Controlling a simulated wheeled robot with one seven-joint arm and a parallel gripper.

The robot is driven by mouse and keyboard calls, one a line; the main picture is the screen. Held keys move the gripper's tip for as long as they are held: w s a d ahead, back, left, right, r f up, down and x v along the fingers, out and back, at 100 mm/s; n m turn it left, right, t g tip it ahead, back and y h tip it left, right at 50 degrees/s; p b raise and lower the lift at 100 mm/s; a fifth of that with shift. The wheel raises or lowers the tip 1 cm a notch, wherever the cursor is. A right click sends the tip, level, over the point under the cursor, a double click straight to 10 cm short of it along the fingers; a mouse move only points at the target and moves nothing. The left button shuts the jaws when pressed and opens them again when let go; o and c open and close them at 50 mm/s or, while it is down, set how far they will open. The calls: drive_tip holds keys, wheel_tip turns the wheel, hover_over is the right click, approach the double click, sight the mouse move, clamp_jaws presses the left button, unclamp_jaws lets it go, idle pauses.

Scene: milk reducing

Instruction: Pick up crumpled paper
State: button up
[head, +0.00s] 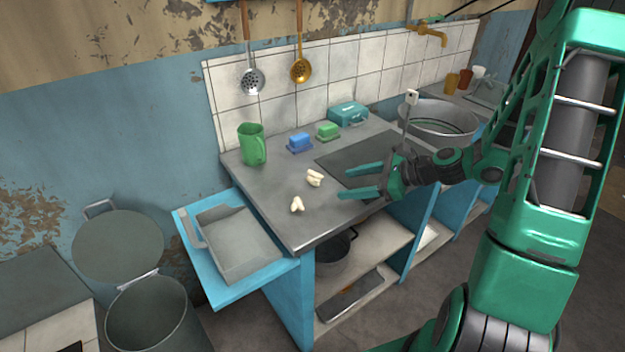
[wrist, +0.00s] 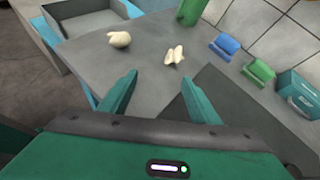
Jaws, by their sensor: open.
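Two crumpled off-white paper pieces lie on the grey countertop (head: 270,200). One crumpled paper (head: 297,205) is near the front left edge; it also shows in the wrist view (wrist: 120,39). The other crumpled paper (head: 314,178) lies farther back; the wrist view shows it (wrist: 174,55) a little beyond and between my fingertips. My gripper (head: 360,183) is open and empty, above the counter to the right of both papers, with its fingers pointing left toward them. It also shows in the wrist view (wrist: 160,88). No paper is between the fingers.
A grey tray (head: 236,246) sits on the blue side shelf. A metal bin (head: 150,312) is at lower left. A basin (head: 440,117) is at right.

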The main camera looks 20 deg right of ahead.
sight(320, 177)
drive_tip(key=shift+w+d+r+m+t, duration=0.15)
drive_tip(key=shift+w+m+t, duration=0.2)
drive_tip(key=shift+w+m, duration=0.15)
drive_tip(key=shift+w+d+r+m+t, duration=0.15)
drive_tip(key=shift+w+m+t, duration=0.2)
drive_tip(key=shift+m, duration=0.25)
drive_tip(key=shift+w+a+y, duration=0.1)
drive_tip(key=shift+w+y, duration=0.15)
drive_tip(key=shift+y, duration=0.05)
drive_tip(key=x, duration=1)
drive_tip(key=shift+w+a, duration=0.15)
drive_tip(key=shift+w, duration=0.1)
drive_tip(key=c, duration=1.1)
drive_tip(key=shift+c, duration=0.2)
